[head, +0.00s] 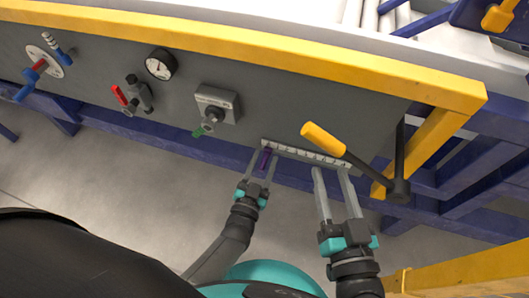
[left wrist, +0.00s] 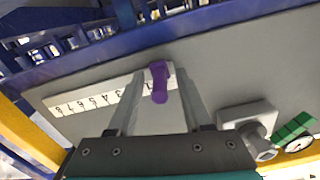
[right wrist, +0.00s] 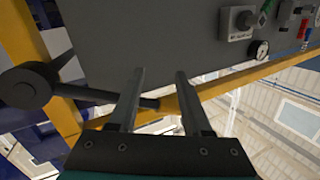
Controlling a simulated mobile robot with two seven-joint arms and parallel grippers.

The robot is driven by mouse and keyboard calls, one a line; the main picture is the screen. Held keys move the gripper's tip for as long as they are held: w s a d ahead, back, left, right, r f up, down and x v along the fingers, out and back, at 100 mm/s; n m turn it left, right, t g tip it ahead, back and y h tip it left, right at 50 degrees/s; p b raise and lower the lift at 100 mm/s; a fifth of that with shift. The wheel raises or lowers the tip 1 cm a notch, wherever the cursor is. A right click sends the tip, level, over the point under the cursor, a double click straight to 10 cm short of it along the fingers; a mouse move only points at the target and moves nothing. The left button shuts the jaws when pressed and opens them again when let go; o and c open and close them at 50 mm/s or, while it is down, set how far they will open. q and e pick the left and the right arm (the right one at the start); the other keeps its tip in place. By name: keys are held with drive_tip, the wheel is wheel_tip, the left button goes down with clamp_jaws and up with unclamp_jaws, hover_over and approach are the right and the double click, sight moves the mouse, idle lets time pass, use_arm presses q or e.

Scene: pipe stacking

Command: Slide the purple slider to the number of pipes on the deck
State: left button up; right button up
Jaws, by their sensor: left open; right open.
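The purple slider (head: 264,160) sits at the left end of a white numbered scale (head: 310,155) on the grey panel. In the left wrist view the slider (left wrist: 159,82) is at the scale's low-number end, beside the 1; the digits rise away from it along the scale (left wrist: 88,103). My left gripper (head: 263,154) is open, its fingers on either side of the slider; contact cannot be told. My right gripper (head: 331,170) is open and empty, just below the scale's right end. No pipes can be made out on the deck.
A lever with a yellow handle (head: 323,140) reaches over the scale's right end, close to my right gripper. Left of the scale are a grey knob box (head: 215,104), a gauge (head: 160,64), a red-handled valve (head: 119,95) and a blue-handled dial (head: 45,62). A yellow rail (head: 250,49) tops the panel.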

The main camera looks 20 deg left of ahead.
use_arm(q)
clamp_jaws()
idle(0.4)
idle(1.0)
